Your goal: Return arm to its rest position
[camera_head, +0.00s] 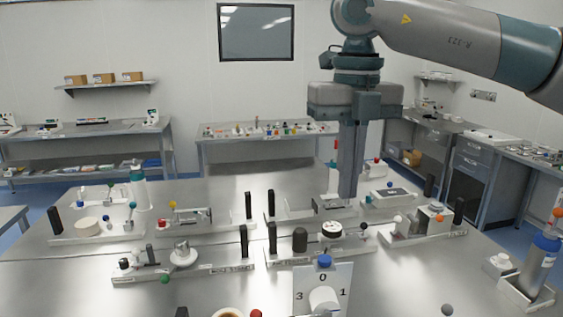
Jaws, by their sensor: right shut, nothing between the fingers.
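My right arm reaches in from the upper right. My right gripper (348,196) points straight down over the middle right of the steel table (215,295). Its fingers are together, with nothing seen between them. The fingertips are close to the fixtures at the back of the table; I cannot tell whether they touch anything. My left gripper is not in view.
Several labelled fixtures stand on the table, with black upright posts. A dial panel (338,280) marked 0, 1, 3 is at the front. A white bottle (139,188) stands at left, a blue-topped bottle (540,255) at right. Side benches line the walls.

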